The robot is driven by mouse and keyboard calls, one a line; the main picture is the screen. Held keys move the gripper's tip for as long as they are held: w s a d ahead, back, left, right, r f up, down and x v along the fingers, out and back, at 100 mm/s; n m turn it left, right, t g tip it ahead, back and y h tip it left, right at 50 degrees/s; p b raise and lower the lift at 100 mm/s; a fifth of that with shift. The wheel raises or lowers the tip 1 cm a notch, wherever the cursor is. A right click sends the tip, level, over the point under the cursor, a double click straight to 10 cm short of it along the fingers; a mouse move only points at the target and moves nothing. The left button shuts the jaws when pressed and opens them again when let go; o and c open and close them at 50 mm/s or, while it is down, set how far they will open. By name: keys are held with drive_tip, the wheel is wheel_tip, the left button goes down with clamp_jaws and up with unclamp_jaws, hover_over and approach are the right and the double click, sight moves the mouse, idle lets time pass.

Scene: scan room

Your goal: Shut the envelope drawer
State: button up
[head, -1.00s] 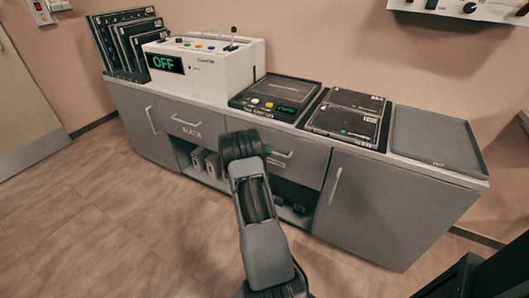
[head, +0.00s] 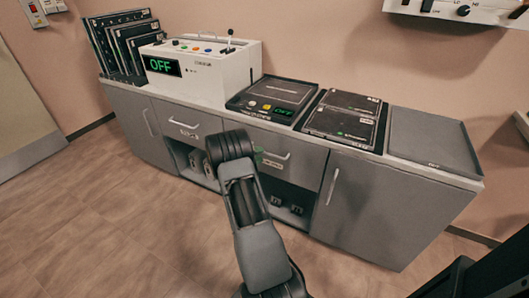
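Two grey drawer fronts sit under the counter. The left drawer (head: 173,116) has a bar handle and a small label too blurred to read. The right drawer (head: 300,158) has a bar handle, and my arm covers its left part. Both fronts look about flush with the cabinet; a small gap cannot be ruled out. I cannot tell from the labels which is the envelope drawer. My arm reaches up toward the gap between the drawers, and its dark wrist end hides my gripper's fingers. A small green bit shows beside the wrist.
The grey counter carries a white box (head: 210,75) reading OFF, upright dark panels (head: 135,45), a dark console (head: 270,92), flat black cases (head: 343,115) and an empty grey tray (head: 432,137). Open shelves lie below the drawers. Cabinet doors flank them. The floor (head: 100,210) in front is clear.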

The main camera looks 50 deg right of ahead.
drive_tip(key=p+v, duration=0.1)
drive_tip(key=v, duration=0.8)
drive_tip(key=shift+p, duration=0.3)
drive_tip(key=shift+a, duration=0.15)
drive_tip(key=s+a+f+m+g+y, duration=0.25)
drive_tip(key=s+f+m, duration=0.2)
drive_tip(key=m, duration=0.55)
drive_tip(key=s+a+r+m+y+p, duration=0.65)
drive_tip(key=a+r+m, duration=0.35)
drive_tip(key=m, duration=0.4)
drive_tip(key=s+a+r+m+t+y+p, duration=0.2)
drive_tip(key=a+r+p, duration=0.3)
drive_tip(key=r, duration=0.5)
drive_tip(key=s+a+r+m+t+y+p, duration=0.2)
drive_tip(key=a+r+m+p, duration=0.3)
drive_tip(key=r, duration=0.6)
drive_tip(key=s+a+r+m+t+y+p, duration=0.2)
drive_tip(key=a+r+p, duration=0.4)
drive_tip(key=r, duration=0.5)
drive_tip(key=s+a+m+t, duration=0.1)
drive_tip(key=a+m+t, duration=0.1)
drive_tip(key=shift+s+a+r+y, duration=0.25)
drive_tip(key=shift+a+y, duration=0.15)
